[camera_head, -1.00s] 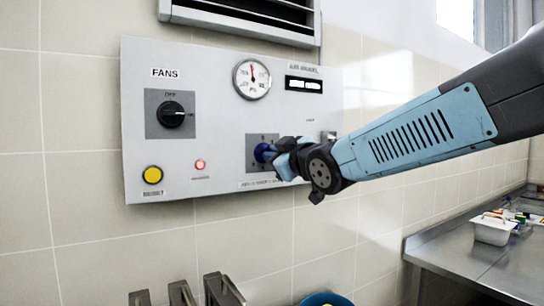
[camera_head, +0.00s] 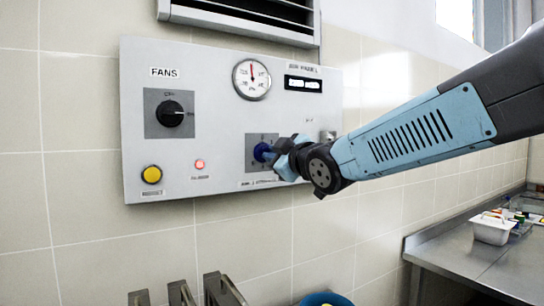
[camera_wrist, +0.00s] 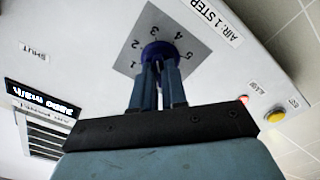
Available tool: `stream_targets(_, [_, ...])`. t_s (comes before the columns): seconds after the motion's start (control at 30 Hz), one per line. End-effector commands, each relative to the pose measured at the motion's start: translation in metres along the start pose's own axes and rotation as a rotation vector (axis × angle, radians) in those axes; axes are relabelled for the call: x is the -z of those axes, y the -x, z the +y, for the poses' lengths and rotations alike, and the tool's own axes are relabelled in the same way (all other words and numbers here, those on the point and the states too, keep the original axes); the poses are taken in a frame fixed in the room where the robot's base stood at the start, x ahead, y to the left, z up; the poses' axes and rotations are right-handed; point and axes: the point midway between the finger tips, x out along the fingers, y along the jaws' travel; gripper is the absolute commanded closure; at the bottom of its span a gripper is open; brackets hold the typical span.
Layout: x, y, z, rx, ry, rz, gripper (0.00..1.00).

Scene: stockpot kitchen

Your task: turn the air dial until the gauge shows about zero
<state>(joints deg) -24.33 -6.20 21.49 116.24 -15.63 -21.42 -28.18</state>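The blue air dial (camera_head: 262,152) sits on a grey square plate in the lower middle of the wall panel (camera_head: 220,95). In the wrist view the dial (camera_wrist: 159,50) is at the top centre, ringed by numbers, beside a label reading "AIR: 1 STEP". My gripper (camera_head: 275,153) reaches it from the right; in the wrist view its two fingers (camera_wrist: 158,72) are closed in on the dial, one on each side. The round gauge (camera_head: 252,79) above has a red needle pointing nearly straight up. The dial's pointer mark is hidden.
A black fans knob (camera_head: 171,114), a yellow button (camera_head: 152,174) and a lit red lamp (camera_head: 199,164) are on the panel's left. A dark display (camera_head: 303,84) is at upper right. A steel counter (camera_head: 460,262) with a white tub (camera_head: 491,229) stands at right.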

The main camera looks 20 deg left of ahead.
Motion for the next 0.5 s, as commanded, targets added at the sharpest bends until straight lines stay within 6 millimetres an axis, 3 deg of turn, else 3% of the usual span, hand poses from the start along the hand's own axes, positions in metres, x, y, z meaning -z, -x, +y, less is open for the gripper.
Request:
stream_targets(0.27, [0.0001, -0.0001, -0.0003, 0.0, -0.001, 0.0, 0.62])
stream_targets(0.5, [0.0002, 0.0005, -0.0003, 0.0, -0.001, 0.0, 0.62])
